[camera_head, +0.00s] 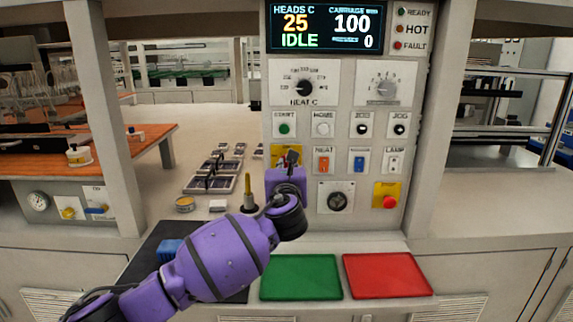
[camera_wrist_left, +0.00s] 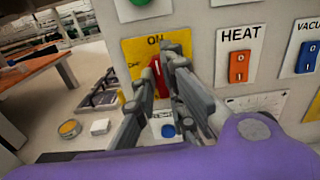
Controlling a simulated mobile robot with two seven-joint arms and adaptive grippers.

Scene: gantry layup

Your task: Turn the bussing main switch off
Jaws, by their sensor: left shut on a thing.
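The main switch's yellow plate (camera_head: 276,150) is on the panel's lower left, partly hidden by my left gripper (camera_head: 290,160) in the head view. In the left wrist view the plate (camera_wrist_left: 133,48) reads ON at the top and has a small label at its left that looks like OFF. The red switch handle (camera_wrist_left: 157,76) stands nearly upright, leaning slightly left, its top just below ON. My left gripper (camera_wrist_left: 164,68) has its grey fingers on both sides of the handle and is shut on it. The right gripper is not in view.
The orange HEAT rocker (camera_wrist_left: 238,66) and the blue vacuum rocker (camera_wrist_left: 309,57) are close to the right. A blue button (camera_wrist_left: 168,130) lies just below the fingers. A red emergency button (camera_head: 390,202) is lower right. Green (camera_head: 301,277) and red (camera_head: 387,275) trays lie below the panel.

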